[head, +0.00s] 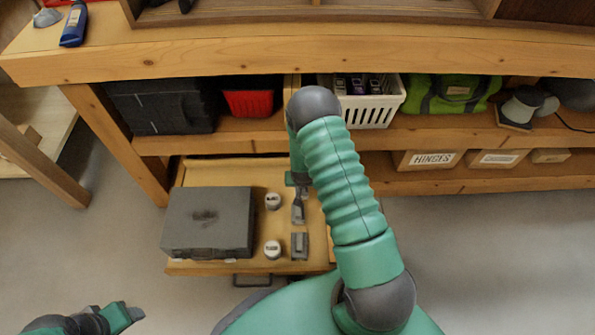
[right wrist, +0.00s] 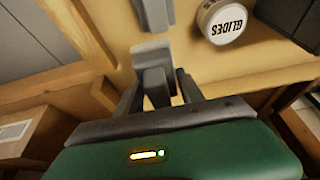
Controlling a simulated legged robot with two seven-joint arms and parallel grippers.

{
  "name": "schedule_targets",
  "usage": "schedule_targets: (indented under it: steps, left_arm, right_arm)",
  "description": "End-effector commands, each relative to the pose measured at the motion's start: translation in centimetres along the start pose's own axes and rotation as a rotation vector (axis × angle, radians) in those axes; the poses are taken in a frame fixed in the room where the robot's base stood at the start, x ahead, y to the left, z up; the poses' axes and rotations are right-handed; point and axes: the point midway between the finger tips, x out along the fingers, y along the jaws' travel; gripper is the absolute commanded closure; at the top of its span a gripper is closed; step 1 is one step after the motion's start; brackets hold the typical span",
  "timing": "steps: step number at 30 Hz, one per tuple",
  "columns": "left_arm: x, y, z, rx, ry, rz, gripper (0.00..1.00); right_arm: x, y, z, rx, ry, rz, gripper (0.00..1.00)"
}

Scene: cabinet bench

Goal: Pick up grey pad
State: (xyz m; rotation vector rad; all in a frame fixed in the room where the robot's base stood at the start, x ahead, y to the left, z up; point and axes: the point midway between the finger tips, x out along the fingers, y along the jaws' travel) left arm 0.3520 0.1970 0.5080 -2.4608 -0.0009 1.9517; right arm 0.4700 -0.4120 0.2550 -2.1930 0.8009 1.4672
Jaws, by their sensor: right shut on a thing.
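A grey pad (head: 298,214) is at the fingers of my right gripper (head: 299,194), over the right part of the pulled-out drawer (head: 190,268). In the right wrist view the grey pad (right wrist: 150,49) shows at the tips of my right gripper (right wrist: 160,78), which is shut on it. I cannot tell whether it is clear of the drawer floor. A second grey pad (head: 300,246) lies nearer me and also shows at the top of the right wrist view (right wrist: 153,14). My left gripper (head: 128,313) is low at the left, away from the drawer; its jaw opening is unclear.
A grey case (head: 208,222) fills the drawer's left part. Two white-topped jars, one far (head: 272,201) and one near (head: 272,249), stand between case and pads. The bench shelf (head: 400,135) with a white basket (head: 370,110) and cardboard boxes (head: 428,160) is behind and right.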

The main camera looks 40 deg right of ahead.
Motion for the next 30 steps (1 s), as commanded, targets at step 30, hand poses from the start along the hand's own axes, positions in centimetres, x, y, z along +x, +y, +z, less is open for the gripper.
schedule_targets:
  steps: [30]
  left_arm:
    - [-4.6, 0.0, -1.1, 0.000, 0.000, 0.000, 0.43]
  right_arm:
    - [-9.2, 8.2, 22.4, -0.001, -0.006, 0.001, 0.97]
